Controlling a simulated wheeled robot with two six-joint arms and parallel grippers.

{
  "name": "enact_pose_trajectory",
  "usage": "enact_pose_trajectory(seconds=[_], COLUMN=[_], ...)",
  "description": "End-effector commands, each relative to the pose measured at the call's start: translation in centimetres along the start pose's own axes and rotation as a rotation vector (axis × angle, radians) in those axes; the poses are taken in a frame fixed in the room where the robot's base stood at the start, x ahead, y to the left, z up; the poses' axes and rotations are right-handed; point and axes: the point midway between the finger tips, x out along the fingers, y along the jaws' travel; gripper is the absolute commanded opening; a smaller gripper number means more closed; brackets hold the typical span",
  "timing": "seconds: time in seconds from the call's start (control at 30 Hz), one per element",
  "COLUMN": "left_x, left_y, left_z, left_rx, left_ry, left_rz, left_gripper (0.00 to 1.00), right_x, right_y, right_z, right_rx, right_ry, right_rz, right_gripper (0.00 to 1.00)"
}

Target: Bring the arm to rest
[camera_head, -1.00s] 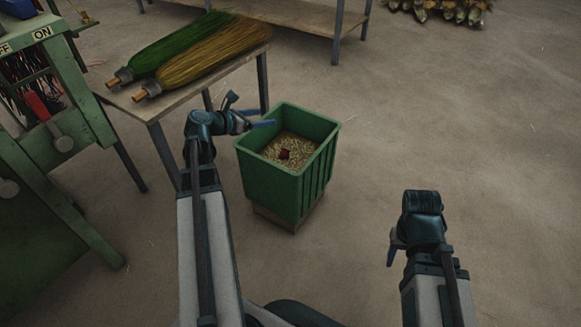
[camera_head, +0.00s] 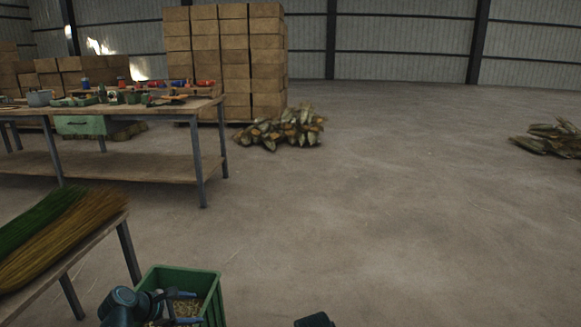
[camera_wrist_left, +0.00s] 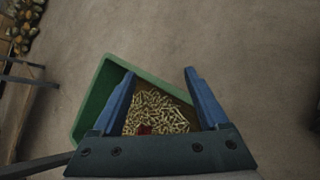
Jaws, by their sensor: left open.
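My left gripper (camera_head: 180,299) is at the bottom of the head view, over a green bin (camera_head: 207,284). In the left wrist view its two blue fingers (camera_wrist_left: 160,73) are spread apart with nothing held between them. The green bin (camera_wrist_left: 88,110) lies below and behind the fingers there. It holds many small pale pieces (camera_wrist_left: 155,112) and a dark red item (camera_wrist_left: 144,130). Of my right arm, only a dark joint shows at the bottom edge of the head view; its gripper is out of frame.
A small table with a green broom head (camera_head: 32,219) and a tan one (camera_head: 62,236) stands left of the bin. A workbench (camera_head: 130,168) with tools is behind it. Stacked boxes (camera_head: 235,60) and bundle piles (camera_head: 283,129) stand farther back.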

Motion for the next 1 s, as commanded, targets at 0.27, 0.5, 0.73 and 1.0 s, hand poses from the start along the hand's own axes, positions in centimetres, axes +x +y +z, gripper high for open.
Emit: enact_pose_trajectory(seconds=[0.27,0.5,0.73,1.0], left_x=[3.7,2.7,0.8,-2.5], left_y=[-12.2,-19.9,-23.5,-23.3], left_z=[8.9,12.6,14.4,17.2], left_rx=[0.855,1.514,1.924,2.111], left_ry=[0.071,0.036,-0.021,-0.058], left_rz=[-0.445,-0.801,-1.048,-1.176], left_gripper=[0.77,0.77,0.77,0.77], right_x=[-3.4,-5.5,-6.8,-10.7], right_y=[0.4,0.6,0.7,1.1], right_z=[0.2,0.3,0.4,0.6], right_rx=[-0.004,-0.007,-0.009,-0.009], right_ry=[-0.001,-0.001,-0.001,-0.002], right_rz=[0.001,0.001,0.002,0.002], right_gripper=[0.5,0.5,0.5,0.5])
